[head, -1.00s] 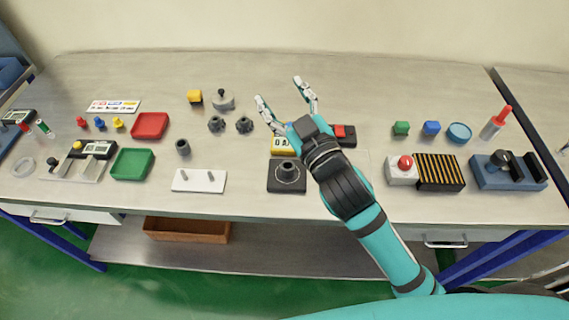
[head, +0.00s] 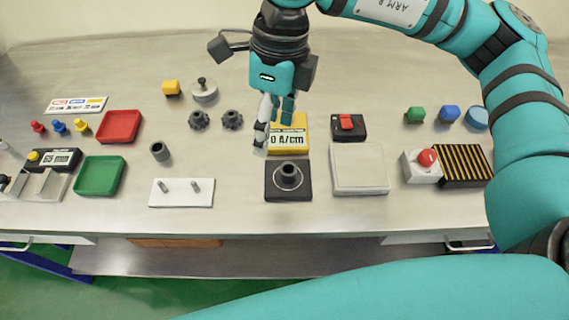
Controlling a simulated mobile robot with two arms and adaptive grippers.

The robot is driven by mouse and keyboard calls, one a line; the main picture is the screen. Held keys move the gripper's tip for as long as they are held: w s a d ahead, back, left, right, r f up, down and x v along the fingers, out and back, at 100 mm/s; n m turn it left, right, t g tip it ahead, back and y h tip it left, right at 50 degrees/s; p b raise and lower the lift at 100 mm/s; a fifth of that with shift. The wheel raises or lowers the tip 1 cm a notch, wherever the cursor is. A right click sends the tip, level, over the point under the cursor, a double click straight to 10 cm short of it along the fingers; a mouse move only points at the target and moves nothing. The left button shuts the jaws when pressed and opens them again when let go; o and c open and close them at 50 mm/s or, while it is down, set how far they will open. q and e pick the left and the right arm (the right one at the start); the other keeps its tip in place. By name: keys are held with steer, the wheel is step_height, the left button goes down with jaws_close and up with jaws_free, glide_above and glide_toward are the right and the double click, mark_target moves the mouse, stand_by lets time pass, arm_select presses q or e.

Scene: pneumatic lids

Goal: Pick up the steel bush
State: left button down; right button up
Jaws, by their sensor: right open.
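The steel bush seems to be the short dark grey hollow cylinder (head: 160,151), standing upright on the bench. My right gripper (head: 272,132) points down over the middle of the bench, well to the right of the bush. It is open and empty, its fingers in front of the yellow meter's left side. The bush is fully visible and nothing touches it. My left gripper is not in view.
A black block with a dark flanged piece (head: 289,178) stands below my gripper. The yellow meter (head: 289,140) is beside the fingers.

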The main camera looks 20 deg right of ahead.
steer(key=w+d+h, duration=0.2)
steer(key=d, duration=0.1)
steer(key=p, duration=0.3)
glide_above(288, 169)
steer(key=s, duration=0.1)
steer(key=shift+m+t, duration=0.3)
steer(key=shift+t, duration=0.1)
steer(key=f, duration=1)
steer(key=shift+a+f, duration=0.15)
steer(key=shift+a, duration=0.1)
steer(key=shift+f, duration=0.55)
steer(key=shift+s+f, duration=0.1)
steer(key=shift+f, duration=0.2)
step_height(288, 169, down, 4)
steer(key=shift+d+r+p, duration=0.15)
steer(key=shift+p, duration=0.85)
steer(key=shift+f, duration=0.45)
jaws_close()
steer(key=shift+r, duration=0.2)
